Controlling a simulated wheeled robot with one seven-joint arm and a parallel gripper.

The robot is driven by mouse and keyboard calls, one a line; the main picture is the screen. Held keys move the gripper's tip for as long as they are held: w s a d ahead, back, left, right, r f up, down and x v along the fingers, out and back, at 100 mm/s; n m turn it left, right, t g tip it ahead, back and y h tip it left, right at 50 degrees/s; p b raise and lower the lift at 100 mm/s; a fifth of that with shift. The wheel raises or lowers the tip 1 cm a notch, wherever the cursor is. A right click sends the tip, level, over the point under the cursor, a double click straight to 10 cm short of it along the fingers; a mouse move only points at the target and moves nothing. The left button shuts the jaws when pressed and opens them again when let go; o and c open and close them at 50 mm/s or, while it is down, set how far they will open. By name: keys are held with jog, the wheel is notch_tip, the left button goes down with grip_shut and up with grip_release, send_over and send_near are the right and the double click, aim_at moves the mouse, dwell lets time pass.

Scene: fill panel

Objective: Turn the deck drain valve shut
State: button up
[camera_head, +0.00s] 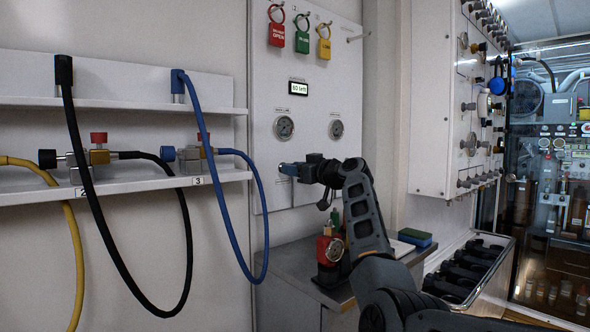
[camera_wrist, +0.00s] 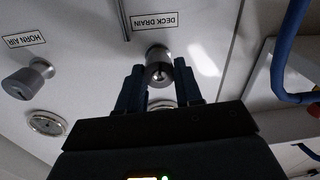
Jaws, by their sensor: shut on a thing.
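The deck drain valve is a round grey metal knob (camera_wrist: 159,68) on the white panel, beside the label DECK DRAIN (camera_wrist: 156,20), which appears upside down in the wrist view. My gripper (camera_wrist: 160,82) has one blue finger on each side of the knob and is shut on it. In the head view my gripper (camera_head: 291,169) reaches left to the lower part of the panel (camera_head: 300,100). It hides the knob there. How far the knob is turned cannot be told.
A similar HORN AIR knob (camera_wrist: 28,78) sits apart on the panel. A blue hose (camera_head: 262,215) hangs just left of my gripper. A red device with a gauge (camera_head: 330,250) stands on the counter below. Coloured tags (camera_head: 301,42) hang above.

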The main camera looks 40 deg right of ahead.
jog(key=shift+f+m+h+p, duration=0.3)
jog(key=shift+m+p, duration=3.05)
jog(key=shift+m, duration=2.55)
jog(key=shift+f+m+h+p, duration=0.1)
jog(key=shift+m+h+p, duration=0.25)
jog(key=shift+m+p, duration=4.3)
jog(key=shift+f+m+h+p, duration=0.25)
jog(key=shift+m+p, duration=1.8)
jog(key=shift+m, duration=5.1)
jog(key=shift+r, duration=0.1)
jog(key=o, duration=1)
jog(key=shift+r, duration=0.15)
jog(key=shift+o, duration=0.2)
